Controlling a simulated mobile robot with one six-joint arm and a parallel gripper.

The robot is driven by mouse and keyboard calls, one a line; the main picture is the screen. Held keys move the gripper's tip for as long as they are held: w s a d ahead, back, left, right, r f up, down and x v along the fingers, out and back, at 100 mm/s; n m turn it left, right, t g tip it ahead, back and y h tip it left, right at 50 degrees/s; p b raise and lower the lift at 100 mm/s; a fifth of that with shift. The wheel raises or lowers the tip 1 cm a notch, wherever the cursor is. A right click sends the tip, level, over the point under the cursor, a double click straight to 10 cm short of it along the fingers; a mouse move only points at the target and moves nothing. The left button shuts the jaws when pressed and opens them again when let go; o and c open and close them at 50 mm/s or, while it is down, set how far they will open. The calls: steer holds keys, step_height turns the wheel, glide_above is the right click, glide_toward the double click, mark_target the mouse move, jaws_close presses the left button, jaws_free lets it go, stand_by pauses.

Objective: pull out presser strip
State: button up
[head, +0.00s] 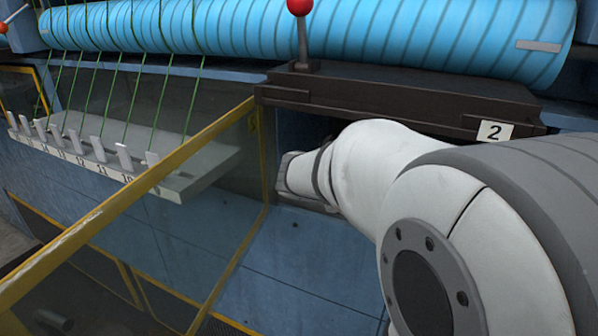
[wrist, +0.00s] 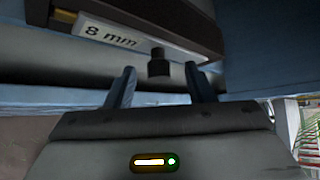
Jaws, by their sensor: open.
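In the wrist view, a dark strip (wrist: 185,15) with a white "8 mm" label crosses the top; I take it for the presser strip, though the name is not shown. A short dark knob (wrist: 159,63) hangs below it. My gripper (wrist: 160,88) is open, its two fingers on either side of the knob with a gap to each. I cannot tell whether the knob is fully between the fingertips in depth. In the head view, my arm reaches under a dark brown beam (head: 400,98) marked "2", and the fingers are hidden.
A yellow-framed clear guard (head: 150,200) stands close left of my arm. A red-knobbed lever (head: 300,30) rises from the beam. A blue roll (head: 350,35) lies above. Green cords run down to a numbered white rack (head: 180,188) at left.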

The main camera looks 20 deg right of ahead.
steer(key=shift+d, duration=0.1)
steer(key=shift+c, duration=0.4)
jaws_close()
stand_by(0.5)
